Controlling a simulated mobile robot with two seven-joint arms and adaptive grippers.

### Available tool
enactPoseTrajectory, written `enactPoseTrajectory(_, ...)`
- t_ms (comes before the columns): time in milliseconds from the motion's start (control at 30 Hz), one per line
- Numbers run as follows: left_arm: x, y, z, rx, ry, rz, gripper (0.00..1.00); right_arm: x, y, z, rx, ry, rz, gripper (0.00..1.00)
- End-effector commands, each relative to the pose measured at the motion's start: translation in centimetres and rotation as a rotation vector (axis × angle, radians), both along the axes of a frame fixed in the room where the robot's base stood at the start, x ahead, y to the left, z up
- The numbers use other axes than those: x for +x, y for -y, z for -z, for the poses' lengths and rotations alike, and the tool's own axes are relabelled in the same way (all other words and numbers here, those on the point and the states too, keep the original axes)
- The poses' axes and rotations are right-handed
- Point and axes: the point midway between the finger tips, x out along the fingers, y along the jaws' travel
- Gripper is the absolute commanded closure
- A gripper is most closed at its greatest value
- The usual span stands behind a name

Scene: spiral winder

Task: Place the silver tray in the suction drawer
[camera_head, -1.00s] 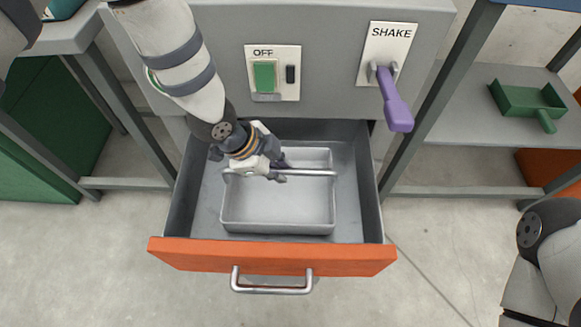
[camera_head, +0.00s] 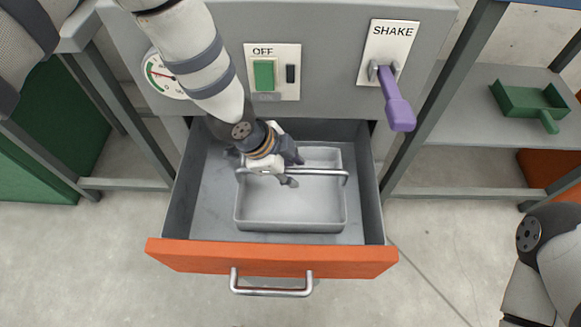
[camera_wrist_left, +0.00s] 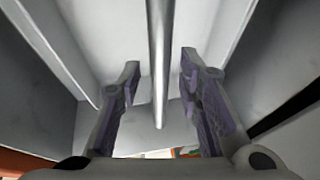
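The orange-fronted suction drawer (camera_head: 190,255) is pulled open below the grey machine. The silver tray (camera_head: 290,226) is inside it, toward the right side, with bare drawer floor to its left. The tray has a round bar handle (camera_head: 322,172) across its top; the bar also shows in the left wrist view (camera_wrist_left: 159,100). My left gripper (camera_head: 293,171) is at the left half of this bar. In the left wrist view its fingers are open, one on each side of the bar, with gaps to both. My right gripper is not in view; only part of my right arm shows.
The drawer's metal handle (camera_head: 271,287) sticks out at the front. A purple SHAKE lever (camera_head: 397,105) and a green switch (camera_head: 264,76) are on the machine above. A green scoop (camera_head: 530,104) lies on the right shelf.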

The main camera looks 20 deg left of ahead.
Motion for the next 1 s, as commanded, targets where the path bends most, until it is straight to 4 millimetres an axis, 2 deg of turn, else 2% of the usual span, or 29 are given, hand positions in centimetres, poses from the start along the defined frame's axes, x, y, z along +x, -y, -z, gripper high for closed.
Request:
enactPoseTrajectory(67, -0.1, -0.3, -1.2, 0.000, 0.003, -0.001, 0.68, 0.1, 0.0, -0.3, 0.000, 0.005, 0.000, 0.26)
enactPoseTrajectory(300, -1.7, -2.3, -7.4, -0.002, 0.007, -0.002, 0.68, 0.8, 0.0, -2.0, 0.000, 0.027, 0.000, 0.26)
enactPoseTrajectory(500, -2.9, -3.5, -10.6, -0.001, 0.004, -0.001, 0.68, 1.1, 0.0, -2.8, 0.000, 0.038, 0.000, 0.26)
enactPoseTrajectory(633, -3.2, -3.8, -11.2, -0.001, 0.001, 0.000, 0.68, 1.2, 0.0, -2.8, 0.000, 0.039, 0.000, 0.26)
enactPoseTrajectory(1000, -3.2, -3.8, -11.1, 0.000, 0.000, 0.000, 0.68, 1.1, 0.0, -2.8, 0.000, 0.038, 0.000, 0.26)
